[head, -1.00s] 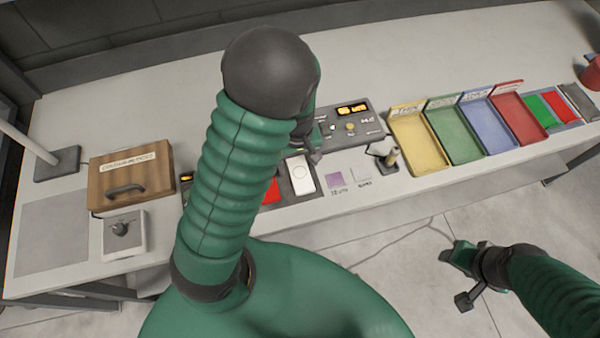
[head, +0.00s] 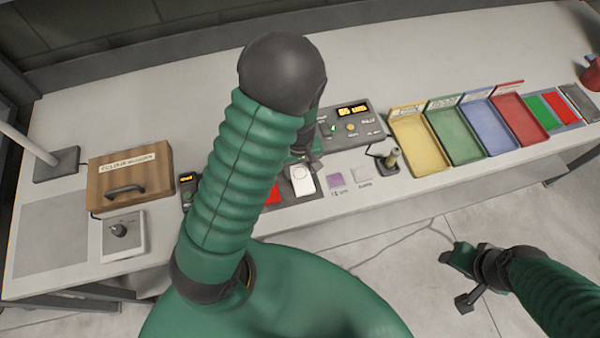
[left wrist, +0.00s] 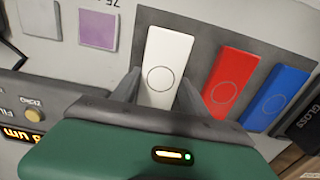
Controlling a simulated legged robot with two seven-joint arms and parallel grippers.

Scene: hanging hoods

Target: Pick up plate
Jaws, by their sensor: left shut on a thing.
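The white plate (left wrist: 166,55), a small slab with a circle on it, lies in line with a red plate (left wrist: 233,80) and a blue plate (left wrist: 277,95) on a dark holder. My left gripper (left wrist: 160,88) is shut on the white plate, with one finger at each side of its near end. In the head view, the white plate (head: 302,182) shows just below my left gripper (head: 303,156), partly covered by it. I cannot tell whether it is clear of the holder. My right gripper (head: 464,276) hangs low in front of the bench; its jaws are unclear.
A wooden box (head: 130,178) and a knob unit (head: 124,234) stand at the left. A control unit (head: 350,125) is behind my left gripper.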

